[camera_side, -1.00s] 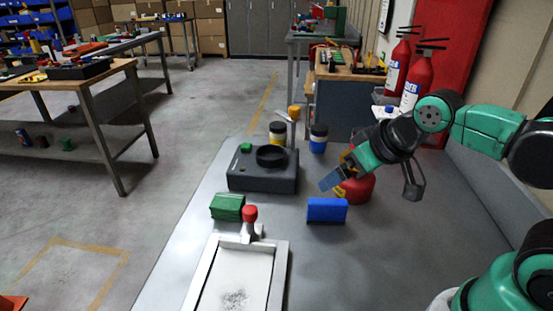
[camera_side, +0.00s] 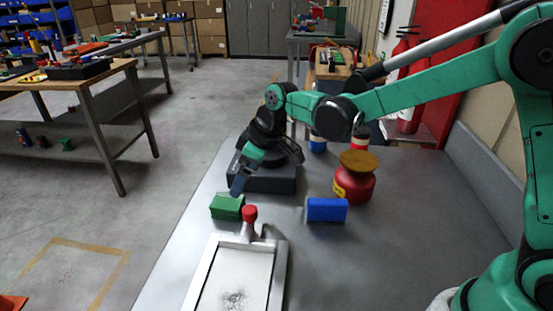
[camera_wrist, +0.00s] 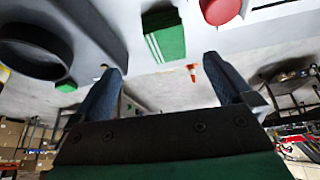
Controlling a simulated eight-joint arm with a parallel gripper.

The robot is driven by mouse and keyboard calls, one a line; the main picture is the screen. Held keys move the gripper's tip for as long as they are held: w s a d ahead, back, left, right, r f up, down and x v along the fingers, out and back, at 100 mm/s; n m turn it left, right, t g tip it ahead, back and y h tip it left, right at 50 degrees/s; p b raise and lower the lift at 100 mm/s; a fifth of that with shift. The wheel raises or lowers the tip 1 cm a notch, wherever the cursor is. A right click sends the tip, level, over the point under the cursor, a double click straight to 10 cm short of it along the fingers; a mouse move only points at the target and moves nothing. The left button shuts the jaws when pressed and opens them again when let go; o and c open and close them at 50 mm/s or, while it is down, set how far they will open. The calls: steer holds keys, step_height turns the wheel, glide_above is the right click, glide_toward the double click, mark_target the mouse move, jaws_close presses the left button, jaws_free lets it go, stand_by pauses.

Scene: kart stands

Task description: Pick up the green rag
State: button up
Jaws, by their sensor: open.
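The green rag (camera_side: 227,207), a small folded block, lies on the grey bench near its left edge, between the dark box and the white tray. My gripper (camera_side: 238,184) points down just above and behind it, with no contact that I can make out. In the wrist view the rag (camera_wrist: 165,38) shows beyond and between the two blue-grey fingers of my gripper (camera_wrist: 163,66). The fingers are apart and nothing is between them.
A red knob (camera_side: 249,213) stands at the tray's far end (camera_side: 285,270), close to the rag. A dark box (camera_side: 280,181) is behind my gripper. A blue rag (camera_side: 326,210) and a red can (camera_side: 355,189) stand to the right. The bench's right side is clear.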

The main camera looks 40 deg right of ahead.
mark_target(228, 200)
steer(key=f, duration=0.1)
steer(key=w+a+f, duration=0.1)
steer(key=f+n, duration=0.1)
steer(key=shift+w+a+g, duration=0.35)
steer(key=shift+a+g, duration=0.05)
steer(key=shift+x, duration=2.8)
steer(key=c, duration=1.3)
steer(key=shift+o, duration=0.2)
steer(key=shift+r, duration=0.15)
step_height(228, 200, up, 20)
